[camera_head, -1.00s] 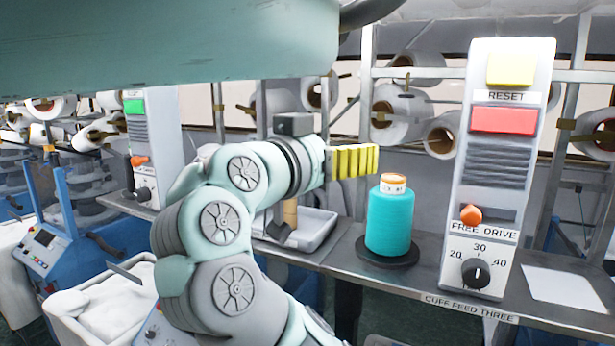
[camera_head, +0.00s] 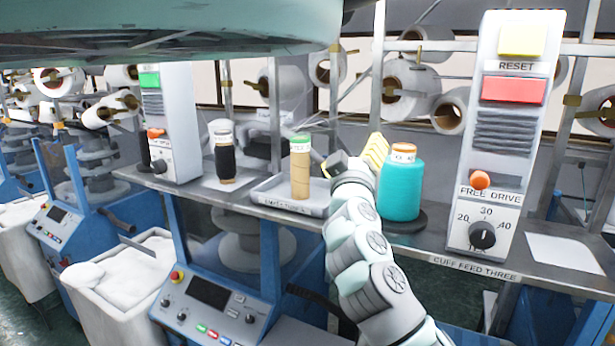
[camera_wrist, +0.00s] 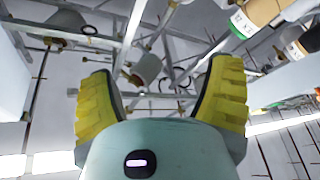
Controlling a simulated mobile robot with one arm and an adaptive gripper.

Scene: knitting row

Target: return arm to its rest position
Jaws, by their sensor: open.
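My gripper (camera_head: 372,150) has yellow ribbed fingers and stands just left of the teal yarn cone (camera_head: 401,190) in the head view, its fingers partly behind the cone's edge. In the wrist view my gripper (camera_wrist: 160,100) has its two fingers spread wide with nothing between them. My arm reaches up from the bottom edge, right of the middle. The teal cone with an orange top stands upright on a dark round base on the shelf. I cannot tell whether the gripper touches it.
A control panel (camera_head: 512,130) with red and yellow buttons stands right of the cone. A tray (camera_head: 268,197) with a brown cone (camera_head: 300,170) lies left of the gripper, and a black cone (camera_head: 224,160) stands farther left. Blue machines and white bins fill the lower left.

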